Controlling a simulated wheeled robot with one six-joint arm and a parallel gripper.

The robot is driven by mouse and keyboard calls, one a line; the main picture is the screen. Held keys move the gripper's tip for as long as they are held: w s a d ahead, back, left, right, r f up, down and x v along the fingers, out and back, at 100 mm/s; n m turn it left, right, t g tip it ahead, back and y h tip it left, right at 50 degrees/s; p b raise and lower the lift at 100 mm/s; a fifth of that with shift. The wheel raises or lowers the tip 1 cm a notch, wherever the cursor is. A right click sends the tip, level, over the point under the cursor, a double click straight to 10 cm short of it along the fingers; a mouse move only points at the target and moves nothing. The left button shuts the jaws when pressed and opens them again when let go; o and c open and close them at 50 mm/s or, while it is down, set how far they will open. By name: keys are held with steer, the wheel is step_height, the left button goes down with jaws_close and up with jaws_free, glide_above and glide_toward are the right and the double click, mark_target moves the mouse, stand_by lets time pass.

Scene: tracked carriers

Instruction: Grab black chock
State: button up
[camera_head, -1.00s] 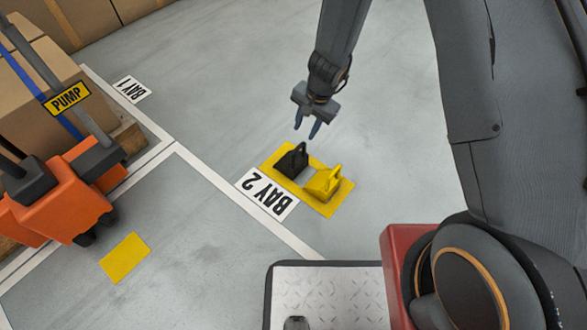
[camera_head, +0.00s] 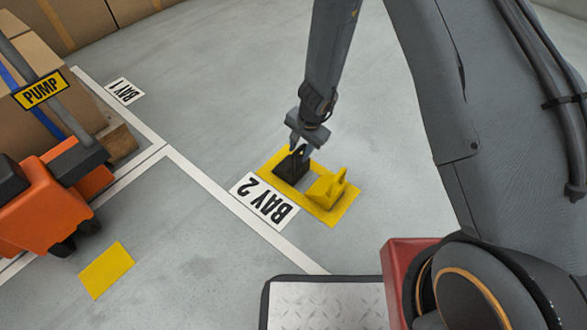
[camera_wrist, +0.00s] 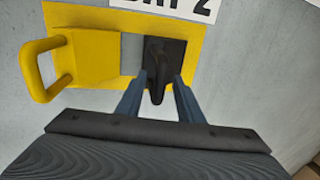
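The black chock (camera_head: 290,168) stands on the yellow floor patch (camera_head: 333,215) by the BAY 2 label, left of the yellow chock (camera_head: 327,187). My gripper (camera_head: 300,152) is down at the black chock's handle. In the wrist view, the black chock (camera_wrist: 163,60) has its handle pointing toward my gripper (camera_wrist: 157,90). The two blue-grey fingers are apart, one on each side of the handle, with a visible gap. The yellow chock (camera_wrist: 88,55) with its looped handle is to the left there.
The orange PUMP carrier (camera_head: 45,205) stands at the left with boxes behind it. Another yellow patch (camera_head: 106,270) lies bare on the floor. A metal plate (camera_head: 325,303) and red block of my base are at the bottom. Floor beyond the chocks is clear.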

mark_target(298, 162)
steer(key=shift+w+a+f+b, duration=0.15)
steer(key=shift+f+b, duration=0.35)
steer(key=shift+f, duration=0.3)
steer(key=shift+a+f+b, duration=0.1)
steer(key=shift+f+b, duration=0.4)
steer(key=shift+f, duration=0.25)
jaws_close()
